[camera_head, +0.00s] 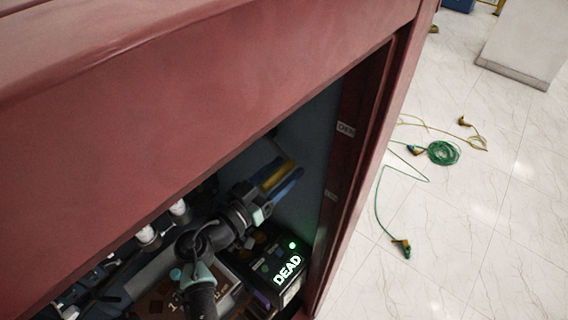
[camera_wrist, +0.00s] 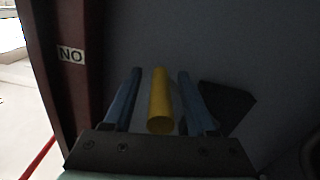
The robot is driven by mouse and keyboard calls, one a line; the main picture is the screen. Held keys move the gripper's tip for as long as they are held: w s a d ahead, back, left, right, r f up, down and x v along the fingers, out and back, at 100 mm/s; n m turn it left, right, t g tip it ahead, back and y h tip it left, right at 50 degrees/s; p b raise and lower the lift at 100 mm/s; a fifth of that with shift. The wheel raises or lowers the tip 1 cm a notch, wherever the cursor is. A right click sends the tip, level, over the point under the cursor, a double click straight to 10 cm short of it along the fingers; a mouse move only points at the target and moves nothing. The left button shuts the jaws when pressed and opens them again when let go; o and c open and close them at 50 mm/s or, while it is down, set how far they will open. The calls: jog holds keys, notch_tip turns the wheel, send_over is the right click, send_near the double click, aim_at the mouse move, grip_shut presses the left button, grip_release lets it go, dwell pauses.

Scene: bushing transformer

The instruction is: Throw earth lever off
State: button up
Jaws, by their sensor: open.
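The earth lever is a yellow rod (camera_wrist: 160,100) standing between the two blue fingers of my gripper (camera_wrist: 158,78) in the wrist view. A gap shows on each side of the rod, so the fingers are open around it and not closed on it. In the head view, the yellow lever (camera_head: 273,178) and my gripper (camera_head: 284,181) are inside the red cabinet, near its right side wall. The lever's pivot end is hidden in the dark.
A label (camera_wrist: 71,54) reads "NO" in the wrist view. Another label (camera_head: 345,129) sits higher on the cabinet frame. The red cabinet edge (camera_head: 384,130) is close on the right. A green cable (camera_head: 443,153) lies outside.

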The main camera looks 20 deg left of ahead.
jog(key=shift+w, duration=0.25)
jog(key=c, duration=0.9)
grip_shut()
jog(key=shift+d+r, duration=0.1)
jog(key=shift+r, duration=0.05)
dwell(0.3)
